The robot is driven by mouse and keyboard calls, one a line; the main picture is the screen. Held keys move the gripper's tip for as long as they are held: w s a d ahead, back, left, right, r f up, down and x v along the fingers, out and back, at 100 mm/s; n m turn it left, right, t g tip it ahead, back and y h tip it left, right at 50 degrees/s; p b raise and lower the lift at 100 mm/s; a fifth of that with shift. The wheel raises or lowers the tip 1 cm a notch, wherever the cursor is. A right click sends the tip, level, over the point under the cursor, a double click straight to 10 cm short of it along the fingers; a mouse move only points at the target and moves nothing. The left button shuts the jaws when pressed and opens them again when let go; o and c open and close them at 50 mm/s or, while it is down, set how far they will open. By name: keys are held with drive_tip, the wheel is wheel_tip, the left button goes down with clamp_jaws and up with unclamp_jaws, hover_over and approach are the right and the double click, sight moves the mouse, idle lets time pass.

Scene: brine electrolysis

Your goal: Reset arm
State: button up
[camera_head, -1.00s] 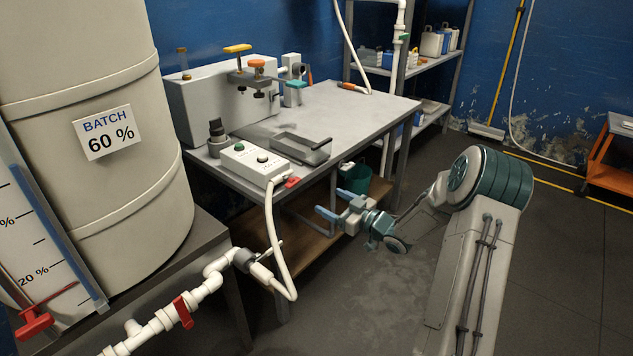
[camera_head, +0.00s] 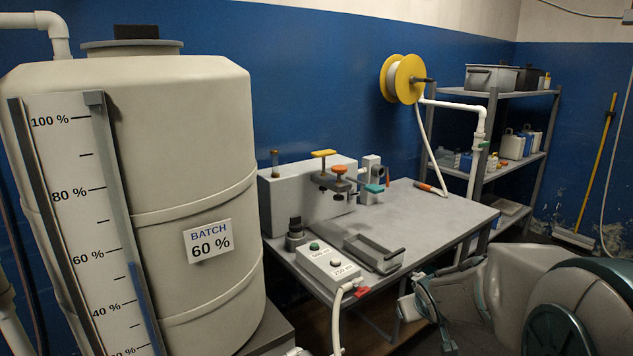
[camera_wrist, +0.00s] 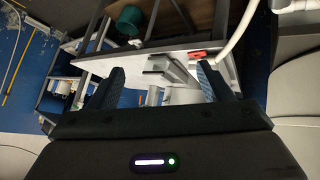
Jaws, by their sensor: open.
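My gripper (camera_wrist: 160,85) is open in the wrist view, with two dark, ribbed fingers wide apart and nothing held between them. The workbench shows beyond the fingers, turned over in that view. In the head view, my arm (camera_head: 575,300) is folded close at the lower right, in front of the bench's right end. The gripper's fingertips cannot be made out clearly there.
The workbench (camera_head: 440,213) carries a control box (camera_head: 328,266), a small grey tray (camera_head: 373,254) and clamps. A large tank (camera_head: 185,150) marked 60 % stands at left. A shelf rack (camera_head: 515,170) stands behind at right.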

drive_tip(key=s+a+r+m+g+y+p, duration=0.1)
drive_tip(key=s+a+r+g+p, duration=0.1)
drive_tip(key=s, duration=0.9)
drive_tip(key=s+a+r+m+g+p, duration=0.1)
drive_tip(key=s+a+r+g+p, duration=0.1)
drive_tip(key=s, duration=0.9)
drive_tip(key=a+r+g, duration=0.1)
drive_tip(key=a+r, duration=0.1)
drive_tip(key=a, duration=0.1)
drive_tip(key=shift+s+a+r+m+g+y+p, duration=0.2)
drive_tip(key=shift+s+r+m+g+y+p, duration=0.1)
drive_tip(key=shift+s+r+y+p, duration=0.1)
